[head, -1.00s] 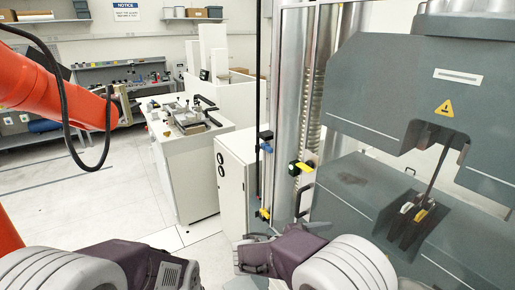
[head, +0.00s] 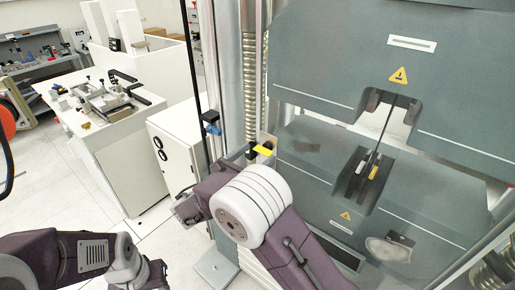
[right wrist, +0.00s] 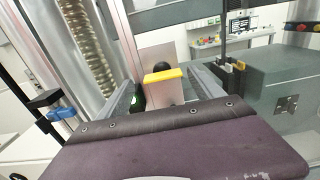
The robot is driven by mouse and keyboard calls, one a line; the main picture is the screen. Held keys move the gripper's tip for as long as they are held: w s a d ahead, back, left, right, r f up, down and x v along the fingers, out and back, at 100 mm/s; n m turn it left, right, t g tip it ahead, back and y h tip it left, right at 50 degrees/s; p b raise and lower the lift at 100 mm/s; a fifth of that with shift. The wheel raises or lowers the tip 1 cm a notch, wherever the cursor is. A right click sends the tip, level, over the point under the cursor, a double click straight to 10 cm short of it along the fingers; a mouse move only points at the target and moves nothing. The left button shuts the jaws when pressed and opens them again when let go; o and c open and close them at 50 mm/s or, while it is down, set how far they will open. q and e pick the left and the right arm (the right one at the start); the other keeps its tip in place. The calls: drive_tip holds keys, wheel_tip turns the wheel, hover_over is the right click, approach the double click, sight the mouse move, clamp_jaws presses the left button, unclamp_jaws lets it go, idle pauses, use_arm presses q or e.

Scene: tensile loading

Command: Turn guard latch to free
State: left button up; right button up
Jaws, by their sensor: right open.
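The guard latch, with a yellow flag and dark knob (head: 262,150), is on the metal column left of the grey testing machine. In the right wrist view its yellow-topped block (right wrist: 165,75) stands centrally, with a black round knob behind it. My right gripper (right wrist: 166,88) is open, its two fingers on either side of the latch block in that view; I cannot tell whether they touch it. In the head view my right wrist and gripper body hide part of the area below the latch. My left arm is at lower left; its fingers are not clear.
The grey testing machine (head: 385,60) fills the right, with a specimen rod (head: 380,135) between its heads. A white cabinet (head: 175,150) and a workbench with fixtures (head: 115,125) stand to the left. Blue-and-black fittings (head: 211,125) sit on the thin dark post nearby.

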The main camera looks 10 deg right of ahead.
drive_tip(key=shift+w+d+r, duration=0.1)
drive_tip(key=shift+d, duration=0.65)
drive_tip(key=shift+w+a, duration=0.1)
drive_tip(key=shift+w, duration=0.05)
drive_tip(key=c, duration=1.4)
drive_tip(key=shift+f+m+b, duration=0.25)
drive_tip(key=shift+m+b, duration=0.15)
drive_tip(key=shift+b, duration=0.25)
drive_tip(key=m+b, duration=0.7)
drive_tip(key=b, duration=0.2)
drive_tip(key=m+b, duration=0.6)
drive_tip(key=b, duration=0.3)
drive_tip(key=shift+f+m+b, duration=0.2)
drive_tip(key=shift+m+b, duration=0.2)
drive_tip(key=shift+r+m+b, duration=0.15)
drive_tip(key=shift+m+b, duration=0.7)
drive_tip(key=shift+b, duration=0.05)
drive_tip(key=shift+r+m+b, duration=0.15)
drive_tip(key=shift+m+b, duration=0.7)
drive_tip(key=shift+b, duration=0.05)
